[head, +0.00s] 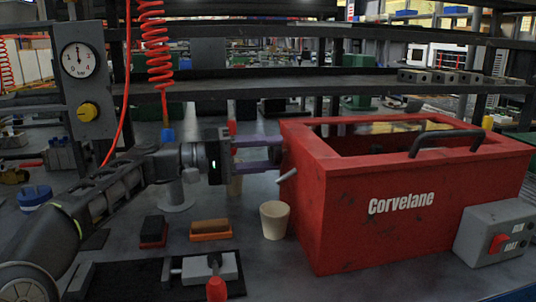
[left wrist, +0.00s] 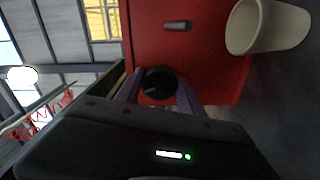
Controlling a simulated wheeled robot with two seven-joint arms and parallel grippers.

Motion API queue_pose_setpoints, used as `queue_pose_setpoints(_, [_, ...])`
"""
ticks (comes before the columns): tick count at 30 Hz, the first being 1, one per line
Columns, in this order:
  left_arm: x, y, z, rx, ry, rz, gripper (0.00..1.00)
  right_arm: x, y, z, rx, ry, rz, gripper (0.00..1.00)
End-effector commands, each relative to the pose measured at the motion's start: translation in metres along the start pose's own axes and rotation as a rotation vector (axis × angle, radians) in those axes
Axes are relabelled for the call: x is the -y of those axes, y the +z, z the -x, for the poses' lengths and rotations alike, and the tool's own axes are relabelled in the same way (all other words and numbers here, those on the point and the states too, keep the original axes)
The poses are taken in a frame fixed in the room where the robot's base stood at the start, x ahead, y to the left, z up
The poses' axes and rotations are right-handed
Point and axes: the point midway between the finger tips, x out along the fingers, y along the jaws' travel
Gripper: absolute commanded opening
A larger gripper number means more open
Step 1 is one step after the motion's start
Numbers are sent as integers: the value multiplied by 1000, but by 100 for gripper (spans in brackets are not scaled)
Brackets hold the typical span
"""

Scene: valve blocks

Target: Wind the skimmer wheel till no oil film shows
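The red tank marked Corvelane (head: 400,225) stands at the right in the head view. Its open top shows dark liquid with a yellowish oil film or sheen (head: 410,127) toward the back. The skimmer wheel, a small black knob (left wrist: 158,80), is on the tank's left side. My left gripper (head: 278,153) reaches it from the left. In the left wrist view its purple fingers lie on both sides of the wheel and appear to touch it. In the head view the fingers mostly hide the wheel. My right gripper is not in view.
A beige cup (head: 274,220) stands close to the tank's front left; it also shows in the left wrist view (left wrist: 268,26). A grey spout (head: 287,175) juts out above it. Two brushes or blocks (head: 210,230) and a clamp fixture (head: 210,268) lie left. A switch box (head: 495,233) is at right.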

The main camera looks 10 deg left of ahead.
Motion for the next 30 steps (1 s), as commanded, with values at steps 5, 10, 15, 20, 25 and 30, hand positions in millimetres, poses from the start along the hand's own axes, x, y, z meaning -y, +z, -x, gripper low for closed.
queue_pose_setpoints(5, [1, 0, 0, 1, -1, 1, 60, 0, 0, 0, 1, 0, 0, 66])
queue_pose_setpoints(10, [0, 0, 0, 0, 0, 1, 66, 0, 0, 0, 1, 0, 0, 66])
queue_pose_setpoints(15, [0, 0, 1, 0, 0, 1, 66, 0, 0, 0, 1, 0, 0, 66])
queue_pose_setpoints(20, [0, -1, 11, -2, -2, 2, 66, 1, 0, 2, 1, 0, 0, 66])
queue_pose_setpoints(25, [0, -1, 38, -4, -2, 2, 66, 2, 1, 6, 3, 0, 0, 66])
queue_pose_setpoints(30, [0, -1, 65, -3, -2, 3, 66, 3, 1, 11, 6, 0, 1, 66])
